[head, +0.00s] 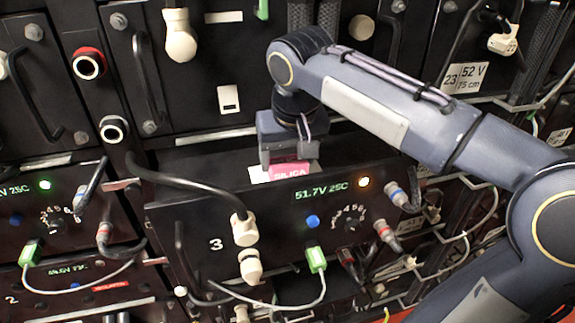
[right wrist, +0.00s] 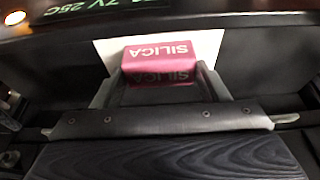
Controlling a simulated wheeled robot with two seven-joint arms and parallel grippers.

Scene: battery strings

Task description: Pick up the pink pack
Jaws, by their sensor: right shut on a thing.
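The pink pack (head: 291,173), marked SILICA, sits at the top of the battery unit numbered 3, just above its lit display. My right gripper (head: 290,157) is over it with the jaws pointing down. In the right wrist view the pink pack (right wrist: 165,55) lies between the two fingers of the right gripper (right wrist: 165,75), which are shut on it. A white card (right wrist: 110,52) shows behind the pack. The pack's lower part is hidden by the gripper. My left gripper is not in view.
The unit 3 front carries a display (head: 321,192), a green plug (head: 316,259), a white connector (head: 244,230) and a black cable (head: 180,181) beside the gripper. Black battery modules with handles rise behind. Cables and connectors crowd the right side.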

